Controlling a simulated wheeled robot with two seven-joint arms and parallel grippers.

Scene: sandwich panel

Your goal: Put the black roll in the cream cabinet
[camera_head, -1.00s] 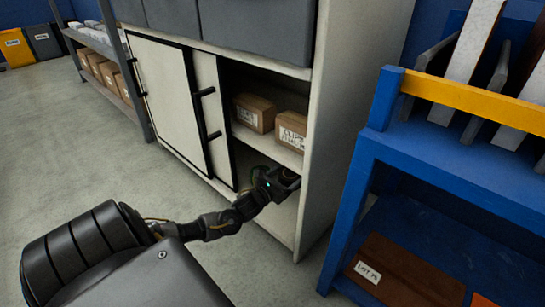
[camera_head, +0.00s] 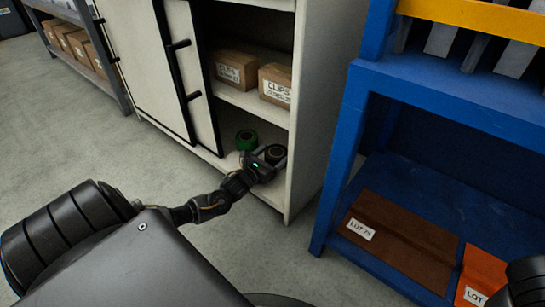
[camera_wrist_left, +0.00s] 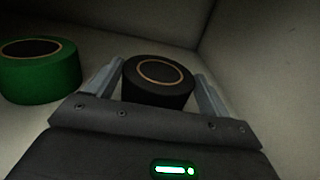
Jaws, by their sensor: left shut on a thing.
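The cream cabinet (camera_head: 307,118) stands open on its right side, with its sliding door (camera_head: 150,65) to the left. My left gripper (camera_head: 272,160) reaches into its bottom compartment. It is shut on the black roll (camera_head: 275,152), which is upright inside the compartment. In the left wrist view the black roll (camera_wrist_left: 158,82) sits between the two fingers (camera_wrist_left: 158,90), its tan ring facing up. I cannot tell whether its underside touches the cabinet floor. My right gripper is not in view.
A green roll (camera_head: 246,140) stands in the same compartment, left of the black roll and apart from it; it also shows in the left wrist view (camera_wrist_left: 40,75). Two cardboard boxes (camera_head: 236,69) sit on the shelf above. A blue rack (camera_head: 330,160) stands right of the cabinet.

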